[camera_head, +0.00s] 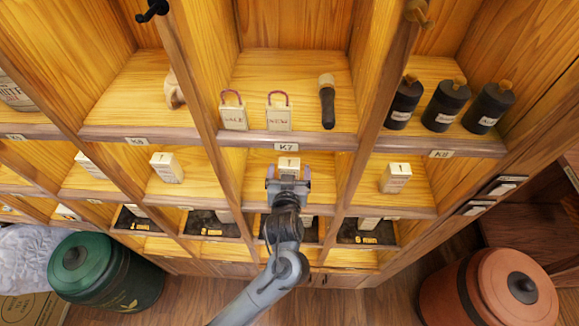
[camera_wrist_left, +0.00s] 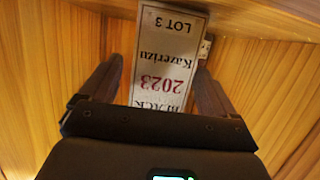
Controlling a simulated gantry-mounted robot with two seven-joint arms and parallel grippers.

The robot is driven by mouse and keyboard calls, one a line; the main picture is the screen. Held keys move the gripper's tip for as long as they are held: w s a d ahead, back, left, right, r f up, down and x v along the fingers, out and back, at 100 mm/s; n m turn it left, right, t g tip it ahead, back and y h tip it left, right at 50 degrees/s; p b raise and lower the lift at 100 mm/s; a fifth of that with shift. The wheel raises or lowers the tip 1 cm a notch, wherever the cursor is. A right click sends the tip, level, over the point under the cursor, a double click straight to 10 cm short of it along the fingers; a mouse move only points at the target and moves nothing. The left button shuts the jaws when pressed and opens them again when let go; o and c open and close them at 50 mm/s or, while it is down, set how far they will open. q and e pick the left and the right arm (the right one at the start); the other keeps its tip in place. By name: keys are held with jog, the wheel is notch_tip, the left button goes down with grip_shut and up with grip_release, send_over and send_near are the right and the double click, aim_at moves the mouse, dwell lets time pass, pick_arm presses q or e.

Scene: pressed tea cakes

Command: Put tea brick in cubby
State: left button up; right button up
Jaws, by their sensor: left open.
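A pale tea brick (camera_head: 289,162) stands in the middle cubby, under the shelf edge labelled K7. Its lower part is hidden behind my left gripper (camera_head: 288,174), which is at the front of that cubby. In the left wrist view the tea brick (camera_wrist_left: 168,55) shows a white label reading "LOT 3", "Kazerizu" and "2023", upside down. The fingers of my left gripper (camera_wrist_left: 160,80) are open, one on each side of the brick. Whether they touch it I cannot tell. My right gripper is not in view.
Similar boxes stand in the left cubby (camera_head: 166,167) and right cubby (camera_head: 396,178). Above are SALE (camera_head: 233,114) and NEW (camera_head: 279,115) tags, a dark-handled tool (camera_head: 327,103) and dark jars (camera_head: 445,106). Wooden dividers flank the middle cubby. Green (camera_head: 100,275) and reddish (camera_head: 450,290) canisters stand below.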

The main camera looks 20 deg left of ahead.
pick_arm(q)
jog(key=v, duration=1)
jog(key=s+a+f+m+g+h, duration=0.1)
jog(key=s+a+f+m+g, duration=0.1)
jog(key=s, duration=0.5)
jog(key=s+a+f+m+g+h, duration=0.1)
jog(key=s+a+f+g+h, duration=0.1)
jog(key=s+f, duration=0.4)
jog(key=s+a+f+m+g+h, duration=0.1)
jog(key=s+a+f+m+g, duration=0.1)
jog(key=s+a+f+g, duration=0.2)
jog(key=s+g, duration=0.2)
jog(key=s, duration=0.1)
jog(key=shift+s+f+m+h, duration=0.3)
jog(key=shift+s+f+h, duration=0.05)
jog(key=shift+h, duration=0.05)
jog(key=shift+a+p, duration=0.1)
jog(key=shift+p, duration=0.2)
